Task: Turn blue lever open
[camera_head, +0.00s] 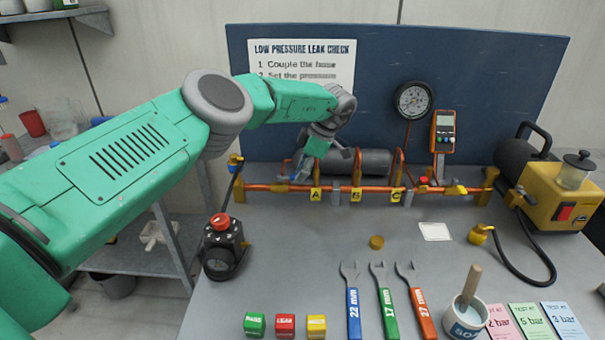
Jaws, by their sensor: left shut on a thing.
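My left gripper (303,167) reaches down from the green arm to the copper pipe, left of the yellow A tag (316,194). It is shut on the blue lever (299,170), which is mostly hidden by the fingers, so its exact angle cannot be told. The copper pipe (264,187) runs along the back of the bench, with yellow tags A, B (356,194) and C (397,197). My right gripper is not in view.
A pressure gauge (413,100) and an orange meter (443,132) are at the back board. A yellow pump (560,195) stands at right. Wrenches, coloured blocks, a white pot (463,318) and cards line the front. The bench middle is mostly clear.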

